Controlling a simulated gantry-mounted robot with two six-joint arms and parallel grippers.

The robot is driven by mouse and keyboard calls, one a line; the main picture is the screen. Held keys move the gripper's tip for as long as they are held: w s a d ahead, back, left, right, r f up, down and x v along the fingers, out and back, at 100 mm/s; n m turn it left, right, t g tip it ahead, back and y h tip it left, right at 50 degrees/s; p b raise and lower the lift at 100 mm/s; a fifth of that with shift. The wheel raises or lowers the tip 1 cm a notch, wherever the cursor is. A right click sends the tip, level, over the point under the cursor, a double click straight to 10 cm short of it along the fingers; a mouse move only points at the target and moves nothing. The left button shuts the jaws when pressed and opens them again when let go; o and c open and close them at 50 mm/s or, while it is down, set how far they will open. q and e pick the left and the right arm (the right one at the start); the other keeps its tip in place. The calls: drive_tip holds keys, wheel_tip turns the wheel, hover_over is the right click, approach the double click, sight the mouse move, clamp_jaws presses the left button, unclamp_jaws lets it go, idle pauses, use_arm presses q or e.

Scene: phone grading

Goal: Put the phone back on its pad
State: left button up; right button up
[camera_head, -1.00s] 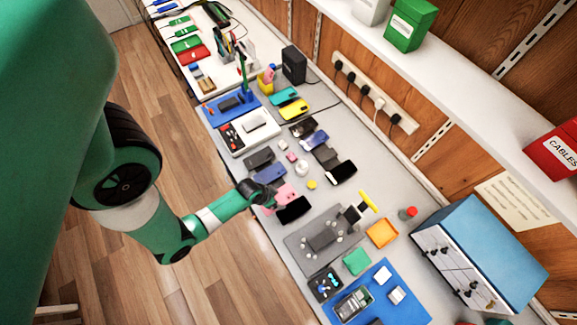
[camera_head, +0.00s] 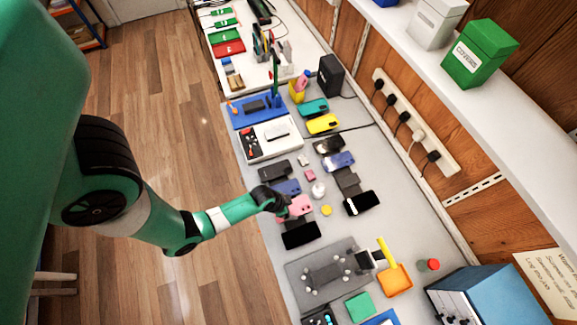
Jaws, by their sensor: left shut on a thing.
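My left gripper (camera_head: 281,206) reaches in from the left to the row of phones near the table's front edge. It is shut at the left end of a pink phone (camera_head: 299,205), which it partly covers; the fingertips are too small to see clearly. A blue phone (camera_head: 288,187) lies just behind it and a black phone (camera_head: 301,235) just in front. A second black phone (camera_head: 359,203) lies to the right, beside a dark flat piece (camera_head: 346,181) that may be a pad. I cannot tell which pad belongs to the pink phone. My right gripper is not in view.
A grey mat (camera_head: 301,278) with a clamp-like tool (camera_head: 370,259) lies in front. A small white jar (camera_head: 318,190) and a yellow round item (camera_head: 326,210) stand close right of the gripper. A blue box (camera_head: 497,293) stands at front right.

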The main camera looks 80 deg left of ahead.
use_arm(q)
wheel_tip(320, 180, down, 4)
drive_tip(key=b, duration=0.3)
drive_tip(key=shift+f, duration=0.1)
drive_tip(key=shift+f+b, duration=0.1)
drive_tip(key=shift+b, duration=0.2)
idle(0.8)
drive_tip(key=shift+f, duration=0.35)
idle(0.9)
drive_tip(key=o, duration=1.4)
drive_tip(key=shift+r, duration=0.1)
